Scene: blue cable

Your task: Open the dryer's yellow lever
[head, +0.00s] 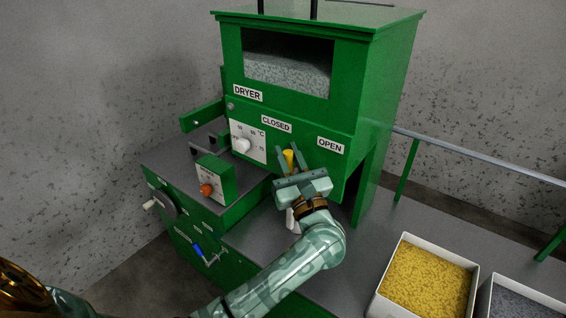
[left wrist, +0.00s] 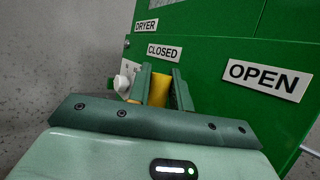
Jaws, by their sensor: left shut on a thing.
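The green dryer (head: 345,100) stands at the top middle of the head view, with a window showing grey granules. Its yellow lever (head: 289,158) is below the CLOSED label (head: 276,124), left of the OPEN label (head: 330,145). My left gripper (head: 293,162) is at the lever, its two fingers on either side of it and shut on it. In the left wrist view the yellow lever (left wrist: 160,90) shows upright between the fingers; its lower part is hidden by the gripper body. My right gripper is not in view.
A white temperature dial (head: 242,145) is left of the lever. A lower green machine with an orange knob (head: 206,189) and a blue handle (head: 197,248) stands at left. Bins of yellow granules (head: 428,278) and grey granules (head: 520,303) are at lower right.

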